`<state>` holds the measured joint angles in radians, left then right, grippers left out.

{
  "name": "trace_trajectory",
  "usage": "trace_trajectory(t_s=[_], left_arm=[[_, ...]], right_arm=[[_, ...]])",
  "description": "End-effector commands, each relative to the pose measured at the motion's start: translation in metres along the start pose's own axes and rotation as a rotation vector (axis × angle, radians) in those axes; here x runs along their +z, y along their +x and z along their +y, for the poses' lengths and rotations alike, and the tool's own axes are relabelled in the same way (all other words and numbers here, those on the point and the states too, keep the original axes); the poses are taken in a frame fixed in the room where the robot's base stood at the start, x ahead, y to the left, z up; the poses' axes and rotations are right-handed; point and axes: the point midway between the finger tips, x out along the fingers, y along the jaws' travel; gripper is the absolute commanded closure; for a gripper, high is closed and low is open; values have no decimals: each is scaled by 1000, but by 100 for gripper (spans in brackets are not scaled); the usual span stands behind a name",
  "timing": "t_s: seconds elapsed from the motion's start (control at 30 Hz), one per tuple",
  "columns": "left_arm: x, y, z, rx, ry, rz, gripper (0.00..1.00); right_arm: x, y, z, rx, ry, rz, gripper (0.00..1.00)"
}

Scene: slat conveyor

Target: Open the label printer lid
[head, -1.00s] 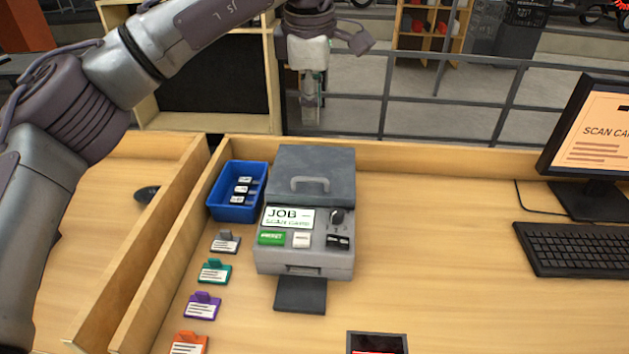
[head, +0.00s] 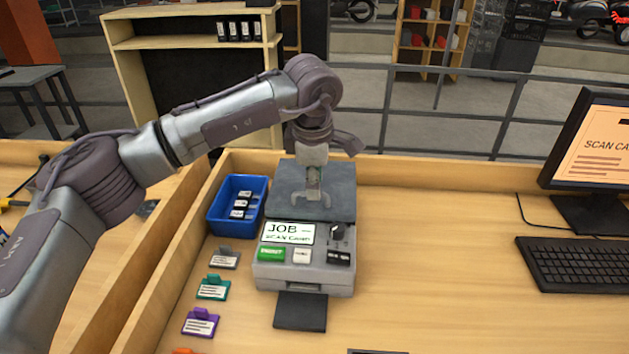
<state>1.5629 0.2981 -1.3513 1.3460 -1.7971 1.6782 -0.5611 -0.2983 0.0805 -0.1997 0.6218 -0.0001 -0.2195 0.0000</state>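The label printer (head: 303,270) stands on the desk, a grey box with a small screen reading JOB, a green button, a white button and dark controls. Its dark grey lid (head: 340,197) lies flat and closed on the rear half. My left gripper (head: 314,197) points down over the lid, right at its handle. The handle is mostly hidden behind the fingers, and I cannot tell whether they touch or grip it. My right gripper is not in view.
A blue bin (head: 238,205) with small labels stands close left of the printer. Several coloured card holders, one teal (head: 212,288), lie in front of it. A keyboard (head: 575,263) and monitor (head: 592,150) are at the right. The desk between printer and keyboard is clear.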

Motion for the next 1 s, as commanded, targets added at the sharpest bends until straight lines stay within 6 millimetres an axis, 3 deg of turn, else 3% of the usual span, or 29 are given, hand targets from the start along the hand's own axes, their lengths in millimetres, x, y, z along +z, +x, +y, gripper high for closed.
trace_trajectory(t_s=[0.2,0.47,0.53,0.7,1.0], left_arm=[[0,17,0,-1,0,1,64],[0,19,0,0,0,0,64],[0,19,0,0,0,0,70],[0,19,0,0,0,0,99],[0,19,0,1,0,0,100]], right_arm=[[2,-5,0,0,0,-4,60],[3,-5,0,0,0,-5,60],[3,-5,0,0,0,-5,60],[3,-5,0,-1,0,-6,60],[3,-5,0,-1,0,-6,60]])
